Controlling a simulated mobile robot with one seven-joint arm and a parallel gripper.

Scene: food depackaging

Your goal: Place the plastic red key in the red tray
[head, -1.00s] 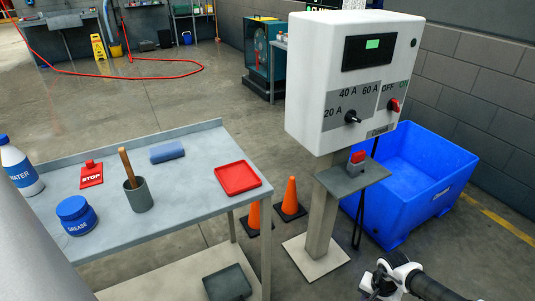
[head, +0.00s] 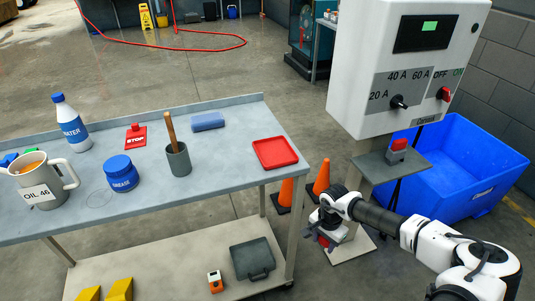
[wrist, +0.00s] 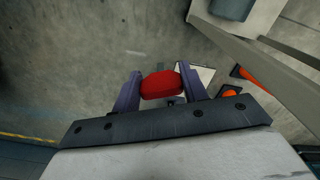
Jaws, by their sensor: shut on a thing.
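My gripper (head: 322,242) is low, beside the right end of the grey table and below its top, near the control box's post. In the wrist view, my gripper (wrist: 160,88) is shut on the red plastic key (wrist: 160,84), a rounded red piece between the two fingers. The red key (head: 323,241) shows only as a small red patch under my wrist in the head view. The red tray (head: 275,153) is square, shallow and empty. It lies on the tabletop's right end, up and to the left of my gripper.
The table (head: 230,182) also bears a grey cup (head: 179,161) with a wooden handle, a grease jar (head: 121,174) and a blue cloth (head: 208,122). Orange cones (head: 322,179) stand right of it. The control box (head: 400,70) and blue bin (head: 470,165) are on the right.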

